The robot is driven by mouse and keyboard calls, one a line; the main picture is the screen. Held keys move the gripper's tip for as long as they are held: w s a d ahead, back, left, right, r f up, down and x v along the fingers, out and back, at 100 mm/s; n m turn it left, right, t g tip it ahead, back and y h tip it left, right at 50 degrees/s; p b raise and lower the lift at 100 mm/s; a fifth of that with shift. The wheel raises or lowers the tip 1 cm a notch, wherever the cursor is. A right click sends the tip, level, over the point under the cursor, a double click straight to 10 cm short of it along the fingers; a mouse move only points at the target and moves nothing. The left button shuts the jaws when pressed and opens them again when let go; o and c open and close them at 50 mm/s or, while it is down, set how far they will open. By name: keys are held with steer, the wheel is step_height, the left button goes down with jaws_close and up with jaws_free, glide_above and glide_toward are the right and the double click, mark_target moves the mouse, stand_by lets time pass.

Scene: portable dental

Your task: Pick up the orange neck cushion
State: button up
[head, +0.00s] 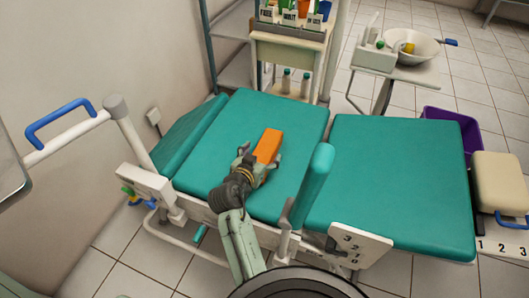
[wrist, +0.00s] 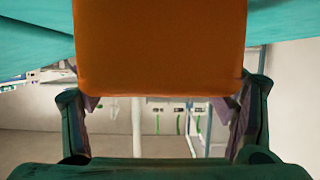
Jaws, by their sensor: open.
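The orange neck cushion (head: 268,145) lies on the teal padded chair (head: 225,130) in the head view, a small block near the middle of the left-hand pad. My gripper (head: 250,160) is right at its near end. In the wrist view the cushion (wrist: 160,45) fills the upper middle, and my open gripper (wrist: 165,115) has one finger on each side of its lower edge. The fingertips are partly hidden behind the cushion, and I cannot tell whether they touch it.
A teal armrest (head: 313,185) stands upright to the right of my arm. A cart (head: 290,50) with bottles is behind the chair. A side table with a bowl (head: 411,46), a purple bin (head: 450,128) and a beige stool (head: 499,178) are at the right.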

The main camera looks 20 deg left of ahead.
steer(key=shift+w+f, duration=0.3)
steer(key=shift+w, duration=0.35)
steer(key=shift+c, duration=0.4)
steer(key=c, duration=1.2)
